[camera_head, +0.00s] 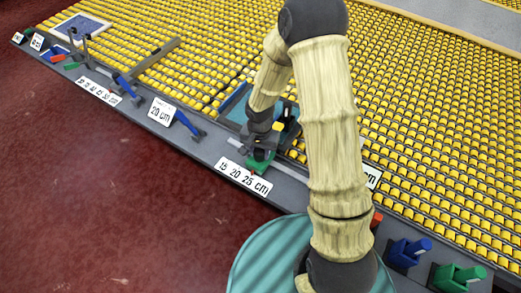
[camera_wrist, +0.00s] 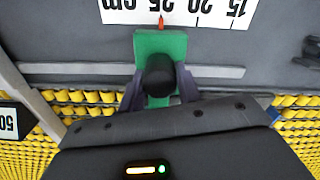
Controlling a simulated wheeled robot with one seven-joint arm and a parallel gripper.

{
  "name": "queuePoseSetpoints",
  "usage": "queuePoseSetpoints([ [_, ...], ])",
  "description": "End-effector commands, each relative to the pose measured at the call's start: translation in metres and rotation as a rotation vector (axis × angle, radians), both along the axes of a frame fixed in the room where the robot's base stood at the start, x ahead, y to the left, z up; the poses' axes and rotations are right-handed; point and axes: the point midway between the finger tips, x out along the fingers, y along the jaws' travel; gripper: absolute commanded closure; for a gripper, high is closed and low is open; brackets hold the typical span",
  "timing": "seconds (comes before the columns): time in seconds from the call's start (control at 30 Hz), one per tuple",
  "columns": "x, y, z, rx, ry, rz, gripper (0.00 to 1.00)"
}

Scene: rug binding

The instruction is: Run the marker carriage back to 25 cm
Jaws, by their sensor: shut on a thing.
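The marker carriage is a green block (camera_wrist: 148,44) with a black round knob (camera_wrist: 159,76) and a red pointer (camera_wrist: 161,22). It sits on a grey rail (camera_wrist: 80,69). The pointer touches the white scale (camera_wrist: 215,10), printed 15, 20, 25 cm, close to the 25 figure; the exact tick is hard to read. My gripper (camera_wrist: 159,90) is shut on the knob, one finger on each side. In the head view the green carriage (camera_head: 261,163) is beneath my gripper, beside the scale (camera_head: 243,179), and partly hidden by my arm.
A blue tray (camera_head: 236,104) lies behind the carriage. Blue clamps (camera_head: 188,126) and a 20 cm sign (camera_head: 161,111) stand left along the grey strip. Blue (camera_head: 405,253) and green (camera_head: 458,277) holders stand right. Yellow-studded surface lies beyond; red floor in front is clear.

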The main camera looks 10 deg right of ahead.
Motion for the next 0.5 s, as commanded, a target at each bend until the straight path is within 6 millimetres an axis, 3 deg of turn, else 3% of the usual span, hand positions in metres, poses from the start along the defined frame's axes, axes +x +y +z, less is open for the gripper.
queuePoseSetpoints([
  [0.13, -0.0029, -0.0044, -0.001, -0.008, 0.01, -0.003, 1.0],
  [0.17, -0.003, -0.0046, -0.0011, -0.008, 0.01, -0.003, 0.61],
  [0.23, -0.0029, -0.0044, -0.0011, -0.008, 0.009, -0.003, 0.47],
  [0.5, -0.0017, -0.0026, -0.0006, -0.005, 0.006, -0.001, 0.45],
])
